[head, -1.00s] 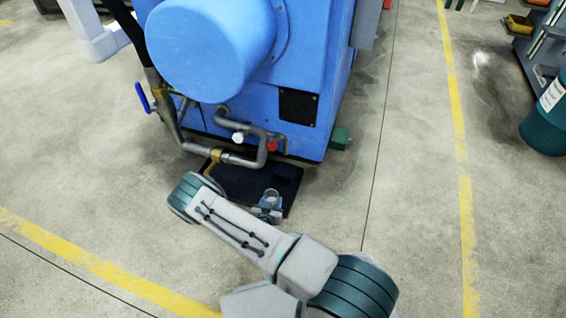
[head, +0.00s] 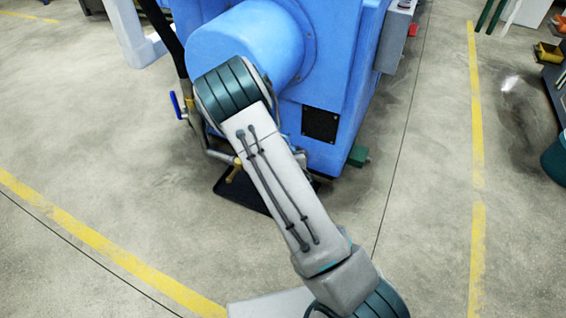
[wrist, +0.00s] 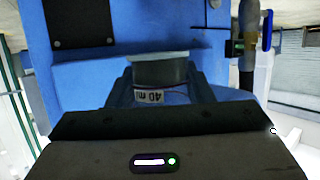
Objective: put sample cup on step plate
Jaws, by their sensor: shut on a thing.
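The sample cup (wrist: 160,70) is a small grey-green cup with a pale rim and a label reading "40 ml", which appears upside down in the wrist view. My gripper (wrist: 160,88) is shut on the cup, with a dark finger on either side of it. The blue machine is behind the cup. In the head view my raised arm hides both gripper and cup.
The blue machine (head: 345,75) stands ahead, with a round blue housing (head: 240,48) partly behind my arm. A black flat tray (head: 240,192) lies on the floor under the pipework. A blue valve handle (head: 175,104) sticks out left. Open floor (head: 90,130) lies to the left.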

